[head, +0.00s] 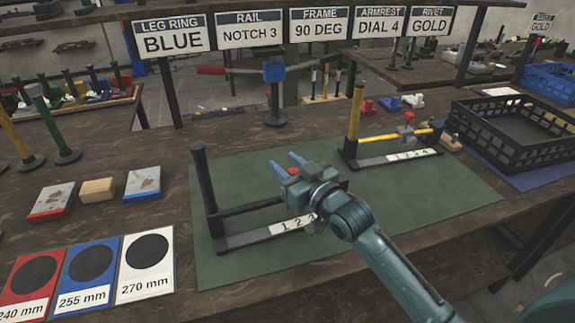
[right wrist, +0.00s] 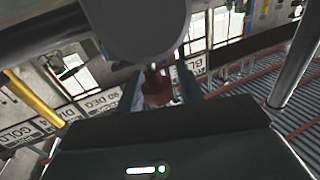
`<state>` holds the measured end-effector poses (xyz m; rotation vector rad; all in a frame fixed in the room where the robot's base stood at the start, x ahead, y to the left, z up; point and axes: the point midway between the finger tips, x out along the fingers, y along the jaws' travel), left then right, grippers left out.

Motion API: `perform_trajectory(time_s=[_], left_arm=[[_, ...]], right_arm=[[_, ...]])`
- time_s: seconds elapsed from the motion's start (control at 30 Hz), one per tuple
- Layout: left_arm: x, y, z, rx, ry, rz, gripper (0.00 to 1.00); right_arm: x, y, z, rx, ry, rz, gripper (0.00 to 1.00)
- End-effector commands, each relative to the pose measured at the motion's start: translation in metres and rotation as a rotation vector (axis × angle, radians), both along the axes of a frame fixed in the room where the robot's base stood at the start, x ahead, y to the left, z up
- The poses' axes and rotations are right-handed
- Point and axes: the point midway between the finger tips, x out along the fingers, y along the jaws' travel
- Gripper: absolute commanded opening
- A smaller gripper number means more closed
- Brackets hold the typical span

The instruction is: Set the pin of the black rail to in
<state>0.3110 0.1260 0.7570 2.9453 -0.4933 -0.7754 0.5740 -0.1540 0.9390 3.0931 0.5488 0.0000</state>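The black rail (head: 252,206) stands on the left of the green mat, with an upright black post at its left end and a base strip with numbers, partly hidden by my right arm. Its red pin knob (head: 292,171) shows beside my right gripper (head: 284,163). The gripper's two blue fingers are spread apart and point to the upper left. In the right wrist view the red pin (right wrist: 157,88) stands between the fingers, with a slight gap visible on one side. How deep the pin sits is hidden. My left gripper is out of view.
A yellow rail (head: 378,138) with its own red knob stands to the right on the mat (head: 450,185). A black crate (head: 478,135) is at the right. Coloured 240, 255 and 270 mm cards (head: 88,263) lie at the left. Signs (head: 252,31) hang behind.

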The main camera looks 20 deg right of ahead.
Motion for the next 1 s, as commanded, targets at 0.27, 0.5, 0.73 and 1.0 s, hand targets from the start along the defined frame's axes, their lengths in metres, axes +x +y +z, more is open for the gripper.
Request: perform_trajectory(time_s=[0.27,0.5,0.73,1.0], left_arm=[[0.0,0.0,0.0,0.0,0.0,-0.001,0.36],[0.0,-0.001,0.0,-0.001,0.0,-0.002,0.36],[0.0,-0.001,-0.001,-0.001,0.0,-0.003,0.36],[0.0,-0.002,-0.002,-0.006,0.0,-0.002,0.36]], right_arm=[[0.0,0.0,0.0,0.0,0.0,0.0,0.14],[0.0,0.0,0.0,0.0,0.0,0.0,0.0],[0.0,0.0,-0.005,-0.001,0.003,0.0,0.0],[0.0,0.0,-0.022,0.0,0.003,0.0,0.0]])
